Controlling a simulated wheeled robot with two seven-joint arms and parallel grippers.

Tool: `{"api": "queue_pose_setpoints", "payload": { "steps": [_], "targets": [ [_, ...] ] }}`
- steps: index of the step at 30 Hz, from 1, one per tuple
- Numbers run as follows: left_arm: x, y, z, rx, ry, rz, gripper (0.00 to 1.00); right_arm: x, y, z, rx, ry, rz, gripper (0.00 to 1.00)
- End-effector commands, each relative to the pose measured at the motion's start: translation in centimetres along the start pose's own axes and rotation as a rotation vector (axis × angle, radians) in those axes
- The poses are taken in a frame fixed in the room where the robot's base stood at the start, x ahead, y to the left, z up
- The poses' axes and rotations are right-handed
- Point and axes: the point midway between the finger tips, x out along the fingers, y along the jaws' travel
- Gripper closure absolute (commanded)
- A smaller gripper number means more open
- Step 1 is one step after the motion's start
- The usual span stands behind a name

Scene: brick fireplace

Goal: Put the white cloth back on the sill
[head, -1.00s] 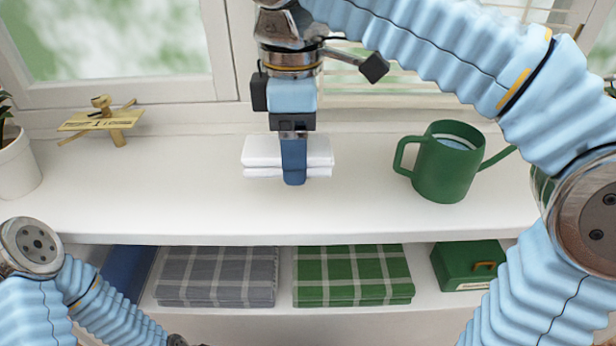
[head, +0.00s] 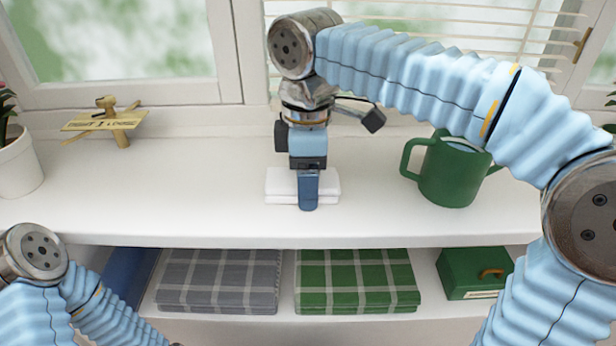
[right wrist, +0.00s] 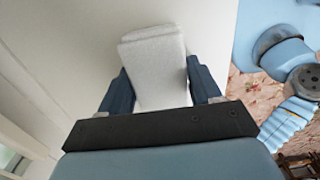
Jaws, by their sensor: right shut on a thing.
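The white cloth (head: 276,187) is a folded stack at the sill (head: 210,205), left of the green watering can. It also shows in the right wrist view (right wrist: 153,60), between the two dark blue fingers. My right gripper (head: 307,192) points down and is shut on the white cloth; one finger hides the cloth's middle in the head view. In the right wrist view, the fingers (right wrist: 162,88) lie along both sides of the cloth. I cannot tell whether the cloth's underside touches the sill. My left gripper is out of view; only its arm shows at lower left.
A green watering can (head: 447,175) stands to the right, close under my right arm. A small wooden plane figure (head: 108,120) and a white plant pot (head: 18,165) are at left. Grey (head: 220,280) and green (head: 355,280) checked cloths and a green box (head: 472,272) lie on the shelf below.

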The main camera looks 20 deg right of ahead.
Motion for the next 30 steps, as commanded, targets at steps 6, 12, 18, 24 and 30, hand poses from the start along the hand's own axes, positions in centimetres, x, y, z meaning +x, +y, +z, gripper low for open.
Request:
{"api": "queue_pose_setpoints", "payload": {
  "steps": [6, 12, 18, 24, 30],
  "targets": [
    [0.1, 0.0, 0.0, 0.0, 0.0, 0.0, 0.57, 0.2, 0.0, 0.0, 0.0, 0.0, 0.0, 0.12],
    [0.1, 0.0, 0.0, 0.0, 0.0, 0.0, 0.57, 0.2, 0.0, 0.0, 0.0, 0.0, 0.0, 0.11],
    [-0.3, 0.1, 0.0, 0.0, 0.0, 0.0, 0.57, -0.9, 0.0, -0.1, 0.0, 0.001, 0.001, 0.11],
    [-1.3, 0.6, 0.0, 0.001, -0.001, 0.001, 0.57, -5.2, 0.0, -0.1, -0.001, 0.003, 0.003, 0.11],
    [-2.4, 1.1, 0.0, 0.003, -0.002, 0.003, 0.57, -9.7, 0.0, -0.1, -0.001, 0.002, 0.0, 0.11]
  ]
}}
